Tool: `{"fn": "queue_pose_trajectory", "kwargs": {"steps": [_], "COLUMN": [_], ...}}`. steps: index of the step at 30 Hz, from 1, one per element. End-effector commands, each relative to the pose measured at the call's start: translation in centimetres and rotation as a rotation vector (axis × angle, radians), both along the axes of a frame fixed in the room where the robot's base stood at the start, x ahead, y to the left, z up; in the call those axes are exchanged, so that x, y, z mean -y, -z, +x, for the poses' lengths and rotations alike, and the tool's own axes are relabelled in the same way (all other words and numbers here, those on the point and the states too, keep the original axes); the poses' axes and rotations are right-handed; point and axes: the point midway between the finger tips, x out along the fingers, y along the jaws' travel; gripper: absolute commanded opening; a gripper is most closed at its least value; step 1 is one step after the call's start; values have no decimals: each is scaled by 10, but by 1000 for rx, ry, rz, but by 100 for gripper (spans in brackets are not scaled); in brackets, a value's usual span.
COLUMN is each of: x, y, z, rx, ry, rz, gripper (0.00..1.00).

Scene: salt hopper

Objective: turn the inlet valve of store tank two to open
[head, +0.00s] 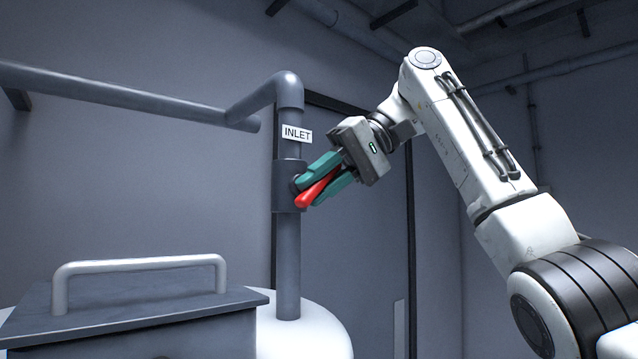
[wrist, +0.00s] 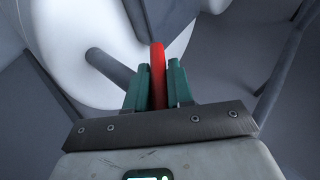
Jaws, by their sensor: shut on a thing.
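The inlet valve (head: 288,187) is a dark collar on a vertical grey pipe, under a white INLET label (head: 297,134). Its red lever (head: 316,190) slants down and left in the head view, across the pipe's front right. My gripper (head: 327,182) has teal fingers, one on each side of the lever, and is shut on it. In the wrist view the red lever (wrist: 158,75) stands out between the two teal fingers of my gripper (wrist: 158,83). The lever's pivot is partly hidden by the fingers.
The pipe (head: 288,260) runs down into a white tank top (head: 310,335). A grey box lid with a pale handle (head: 140,265) is at the lower left. A horizontal pipe (head: 120,95) crosses the upper left. A dark-framed door (head: 365,215) is behind the valve.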

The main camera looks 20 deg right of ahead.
Motion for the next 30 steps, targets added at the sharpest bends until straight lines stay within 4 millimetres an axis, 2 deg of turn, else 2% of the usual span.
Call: {"fn": "queue_pose_trajectory", "kwargs": {"steps": [18, 30], "x": [1, 1], "y": [2, 3], "z": [0, 0], "rx": [169, 230], "ry": [0, -2], "rz": [-539, -730], "gripper": [0, 0]}}
